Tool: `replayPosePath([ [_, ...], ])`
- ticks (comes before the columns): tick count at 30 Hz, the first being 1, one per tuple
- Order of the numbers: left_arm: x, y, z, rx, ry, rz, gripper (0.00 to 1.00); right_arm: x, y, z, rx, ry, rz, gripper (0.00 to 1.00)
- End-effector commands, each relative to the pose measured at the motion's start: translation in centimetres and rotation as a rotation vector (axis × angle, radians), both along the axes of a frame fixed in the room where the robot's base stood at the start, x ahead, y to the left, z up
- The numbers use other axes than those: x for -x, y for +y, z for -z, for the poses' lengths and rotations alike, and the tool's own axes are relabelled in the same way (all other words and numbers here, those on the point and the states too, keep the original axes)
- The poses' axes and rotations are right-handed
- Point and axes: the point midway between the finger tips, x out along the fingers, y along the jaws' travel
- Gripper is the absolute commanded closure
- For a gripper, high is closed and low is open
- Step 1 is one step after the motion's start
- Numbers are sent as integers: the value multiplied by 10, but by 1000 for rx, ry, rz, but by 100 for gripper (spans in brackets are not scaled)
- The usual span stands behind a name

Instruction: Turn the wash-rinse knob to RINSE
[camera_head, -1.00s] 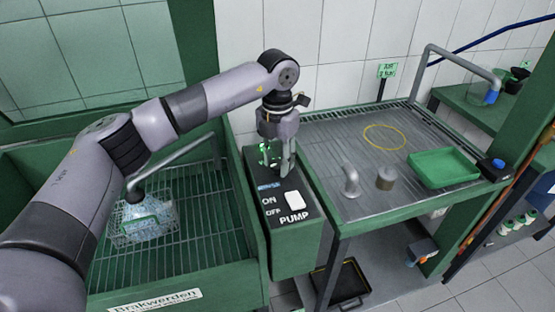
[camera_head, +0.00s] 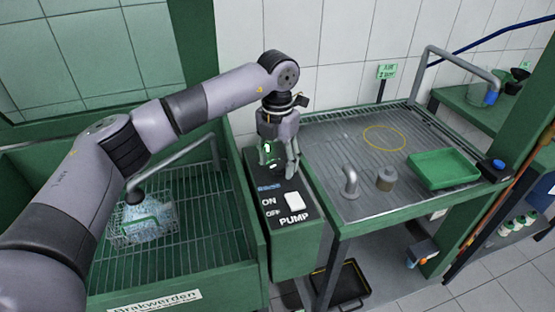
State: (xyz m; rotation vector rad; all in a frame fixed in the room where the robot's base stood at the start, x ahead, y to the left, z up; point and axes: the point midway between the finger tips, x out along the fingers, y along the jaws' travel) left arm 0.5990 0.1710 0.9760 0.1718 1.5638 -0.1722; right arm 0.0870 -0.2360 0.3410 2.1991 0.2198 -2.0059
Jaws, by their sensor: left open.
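My left gripper (camera_head: 279,168) points down over the far end of the control box (camera_head: 295,255) between the wash basin and the steel table. Its fingers are open. The wash-rinse knob is not clearly visible; the gripper covers that end of the panel, and I cannot tell whether the fingers touch anything there. A small blue label (camera_head: 268,187) lies just in front of the fingers. Nearer on the panel is the white pump switch (camera_head: 295,201) with ON, OFF and PUMP lettering. My right gripper is not in view.
The green wash basin (camera_head: 215,270) on the left holds a wire basket (camera_head: 135,237) on its grid. The steel table (camera_head: 335,150) on the right carries a yellow ring (camera_head: 385,138), a bent pipe (camera_head: 350,182), a metal cylinder (camera_head: 386,179) and a green tray (camera_head: 443,168).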

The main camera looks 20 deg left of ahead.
Motion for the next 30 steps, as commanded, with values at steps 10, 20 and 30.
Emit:
replayPosePath([
  [10, -1, 0, -9, 0, -1, 0, 45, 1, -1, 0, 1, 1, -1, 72],
  [20, -1, -1, -74, 1, -3, 0, 45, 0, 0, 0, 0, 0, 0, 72],
  [30, 0, 0, -117, -1, 0, 1, 45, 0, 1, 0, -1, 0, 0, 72],
])
